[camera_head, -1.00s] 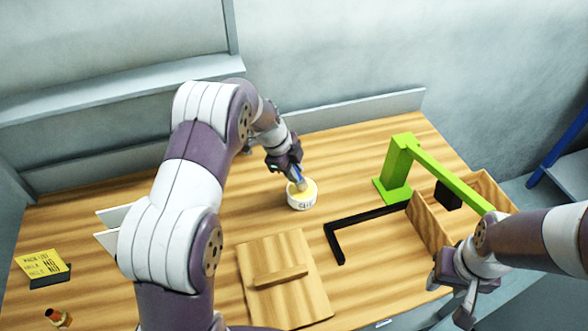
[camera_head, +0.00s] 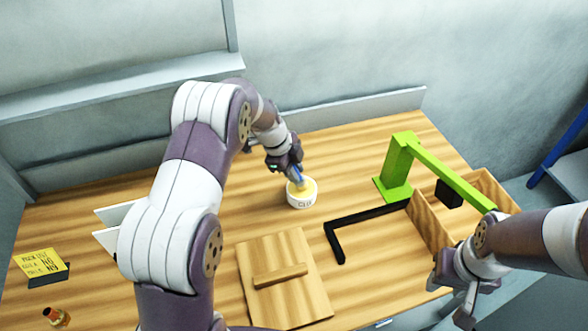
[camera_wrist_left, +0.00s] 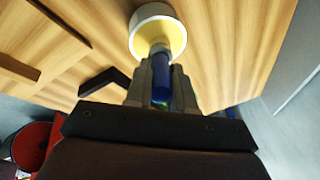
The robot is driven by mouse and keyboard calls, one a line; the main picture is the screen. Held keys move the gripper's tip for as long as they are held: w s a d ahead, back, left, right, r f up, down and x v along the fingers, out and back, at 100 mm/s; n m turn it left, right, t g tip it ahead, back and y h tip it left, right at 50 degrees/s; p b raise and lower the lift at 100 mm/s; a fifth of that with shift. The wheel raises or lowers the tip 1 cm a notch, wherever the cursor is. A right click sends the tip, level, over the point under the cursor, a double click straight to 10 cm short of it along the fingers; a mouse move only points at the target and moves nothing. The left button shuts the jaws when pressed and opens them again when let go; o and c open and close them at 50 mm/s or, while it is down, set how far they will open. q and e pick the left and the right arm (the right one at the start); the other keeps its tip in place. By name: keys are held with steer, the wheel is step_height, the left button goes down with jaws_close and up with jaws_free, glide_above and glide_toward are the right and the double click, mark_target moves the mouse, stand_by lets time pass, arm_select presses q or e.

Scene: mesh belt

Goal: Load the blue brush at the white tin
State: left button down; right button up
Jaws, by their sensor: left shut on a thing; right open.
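The white tin (camera_head: 301,198) stands on the wooden table near the middle, with yellow inside and dark lettering on its side. It also shows at the top of the left wrist view (camera_wrist_left: 140,30). My left gripper (camera_head: 294,172) is shut on the blue brush (camera_head: 299,174) just above the tin. In the left wrist view the brush's blue handle (camera_wrist_left: 161,80) sits between the fingers, and its tip is at or in the tin's yellow opening; I cannot tell how deep. My right gripper (camera_head: 452,290) is open and empty at the table's right front.
A wooden board with a raised bar (camera_head: 285,285) lies in front of the tin. A black L-shaped bracket (camera_head: 342,240) and a green arm-shaped stand (camera_head: 396,170) are to the right, beside a wooden bin (camera_head: 428,226). A yellow note (camera_head: 40,264) and a small bottle (camera_head: 57,317) are far left.

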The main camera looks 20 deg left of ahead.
arm_select(q)
steer(key=shift+s+f+b, duration=0.1)
steer(key=shift+b, duration=0.35)
stand_by(1.1)
steer(key=shift+r+p, duration=1.4)
steer(key=shift+r, duration=2.2)
